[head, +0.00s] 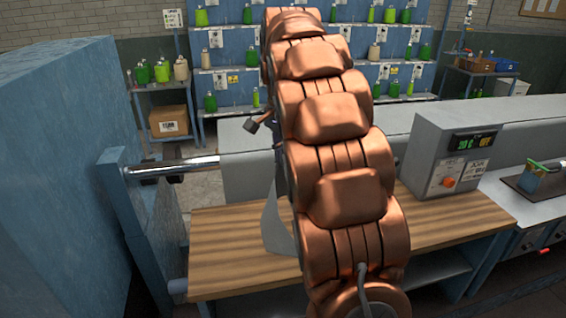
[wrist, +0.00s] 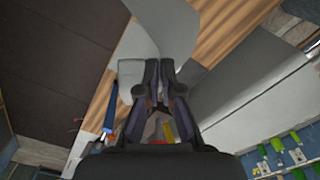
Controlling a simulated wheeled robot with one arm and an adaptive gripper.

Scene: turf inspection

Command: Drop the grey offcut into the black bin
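The grey offcut (head: 277,228) is a limp sheet that hangs behind my arm and widens down toward the wooden tabletop in the head view. In the wrist view the offcut (wrist: 166,25) spreads out from the fingertips of my gripper (wrist: 159,66). The fingers are close together, and the sheet's narrow end appears pinched between them. I cannot make out a black bin in either view.
The wooden tabletop (head: 235,250) lies below. A grey control box (head: 448,155) stands on the right. A metal bar (head: 180,165) runs along the left, near a tall blue panel (head: 60,180). Blue shelves (head: 225,60) with bottles stand behind.

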